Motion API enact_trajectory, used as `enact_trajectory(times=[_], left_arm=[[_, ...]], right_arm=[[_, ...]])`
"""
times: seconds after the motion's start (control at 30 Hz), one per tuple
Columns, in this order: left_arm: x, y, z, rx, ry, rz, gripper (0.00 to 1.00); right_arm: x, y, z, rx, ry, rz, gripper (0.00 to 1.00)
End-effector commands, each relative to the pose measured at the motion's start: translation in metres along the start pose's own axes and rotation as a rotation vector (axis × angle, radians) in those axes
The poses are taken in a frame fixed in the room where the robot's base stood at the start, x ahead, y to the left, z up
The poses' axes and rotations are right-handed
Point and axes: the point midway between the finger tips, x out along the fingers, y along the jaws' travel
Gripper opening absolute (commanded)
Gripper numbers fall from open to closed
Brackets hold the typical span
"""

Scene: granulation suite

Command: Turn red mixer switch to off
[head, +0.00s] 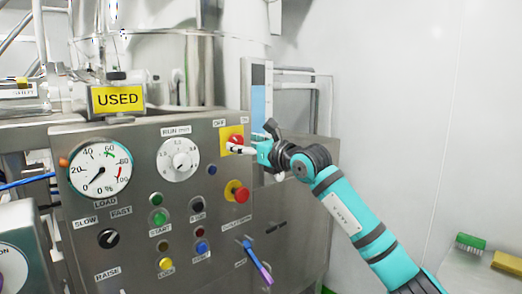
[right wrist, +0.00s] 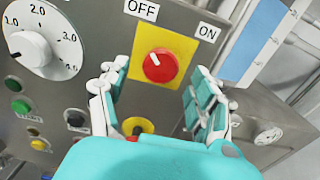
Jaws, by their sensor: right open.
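The red mixer switch (head: 235,139) is a round knob on a yellow square plate, high on the right side of the steel panel. My right gripper partly covers it in the head view. In the right wrist view the red switch (right wrist: 160,66) shows clearly below the OFF and ON labels, with a white mark on its upper left, towards OFF. My right gripper (head: 243,149) is at the panel in front of the switch. In the wrist view the right gripper (right wrist: 158,74) is open, with a finger on either side of the knob; contact is not clear. My left gripper is not in view.
Below the switch, a red button (head: 242,194) sits on a yellow ring. A white timer dial (head: 180,160), a gauge (head: 100,167) and several coloured buttons are to the left. A purple-blue lever (head: 258,262) sticks out low. A plain wall is at right.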

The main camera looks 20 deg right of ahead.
Motion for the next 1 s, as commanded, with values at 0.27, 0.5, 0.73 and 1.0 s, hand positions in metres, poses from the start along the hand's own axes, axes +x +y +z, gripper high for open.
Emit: enact_trajectory(times=[0.27, 0.5, 0.73, 1.0], left_arm=[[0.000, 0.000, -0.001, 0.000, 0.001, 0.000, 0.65], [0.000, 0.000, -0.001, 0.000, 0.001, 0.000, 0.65], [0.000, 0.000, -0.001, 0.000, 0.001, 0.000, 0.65], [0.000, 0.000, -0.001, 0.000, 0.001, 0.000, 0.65]], right_arm=[[-0.061, -0.001, -0.001, -0.004, 0.002, -0.001, 0.65], [-0.086, -0.001, -0.001, -0.001, 0.001, -0.001, 0.65], [-0.088, 0.000, -0.001, 0.000, 0.002, -0.001, 0.65], [-0.088, 0.000, -0.001, 0.001, 0.001, 0.001, 0.65]])
